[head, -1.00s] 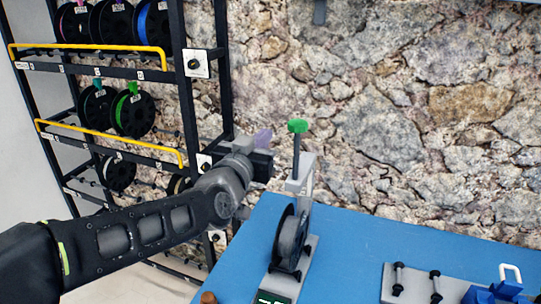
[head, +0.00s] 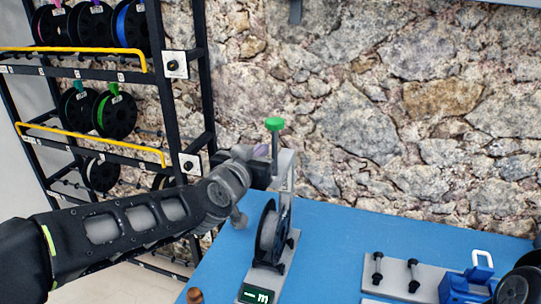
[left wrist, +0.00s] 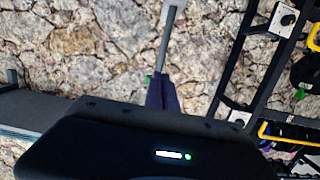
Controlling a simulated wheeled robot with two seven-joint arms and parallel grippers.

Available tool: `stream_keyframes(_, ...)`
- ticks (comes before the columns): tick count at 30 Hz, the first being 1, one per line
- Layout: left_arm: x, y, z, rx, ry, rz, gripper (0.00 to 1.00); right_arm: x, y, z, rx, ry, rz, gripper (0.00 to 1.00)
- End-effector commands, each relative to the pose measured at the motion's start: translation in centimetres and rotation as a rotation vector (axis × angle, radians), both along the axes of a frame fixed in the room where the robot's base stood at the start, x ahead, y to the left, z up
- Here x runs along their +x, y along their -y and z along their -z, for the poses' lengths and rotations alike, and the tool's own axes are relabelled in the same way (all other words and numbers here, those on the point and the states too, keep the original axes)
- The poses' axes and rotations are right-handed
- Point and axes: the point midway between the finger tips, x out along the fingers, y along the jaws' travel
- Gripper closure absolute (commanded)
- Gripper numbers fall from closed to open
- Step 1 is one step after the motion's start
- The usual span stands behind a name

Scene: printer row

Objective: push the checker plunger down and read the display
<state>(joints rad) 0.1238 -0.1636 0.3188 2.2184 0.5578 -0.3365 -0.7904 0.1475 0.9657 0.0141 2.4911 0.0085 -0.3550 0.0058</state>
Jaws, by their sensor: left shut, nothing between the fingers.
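The checker stands on the blue table, with a black and grey spool (head: 270,232) on its grey base. Its plunger has a green knob (head: 275,124) on a dark rod above a grey post, and looks raised. The display (head: 260,295) at the front is cut by the picture's lower edge; a large "m" shows. My left gripper (head: 262,150) is shut and empty, its purple fingertips just left of the rod and below the knob's height. In the left wrist view the purple fingers (left wrist: 161,94) overlap the rod (left wrist: 166,45); contact is unclear. My right gripper is out of view.
A black rack (head: 180,110) with several spools and yellow rails stands at left. On the blue table (head: 340,235), a grey plate (head: 392,272) with black pegs and a blue stand (head: 466,284) sit at right. A stone wall rises behind.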

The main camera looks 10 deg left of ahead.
Motion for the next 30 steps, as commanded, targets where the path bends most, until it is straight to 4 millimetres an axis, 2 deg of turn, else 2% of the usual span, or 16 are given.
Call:
stream_keyframes(11,7.4,0.5,1.3,-0.002,-0.003,-0.001,1.00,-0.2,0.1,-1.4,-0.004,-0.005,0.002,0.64)
stream_keyframes(13,7.3,0.4,2.9,0.002,-0.003,-0.002,1.00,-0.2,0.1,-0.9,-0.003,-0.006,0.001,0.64)
stream_keyframes(18,7.4,0.4,4.6,0.001,0.000,-0.003,1.00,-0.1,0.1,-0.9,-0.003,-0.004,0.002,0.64)
stream_keyframes(30,7.4,0.5,5.0,-0.001,0.006,-0.002,1.00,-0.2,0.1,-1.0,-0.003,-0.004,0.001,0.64)
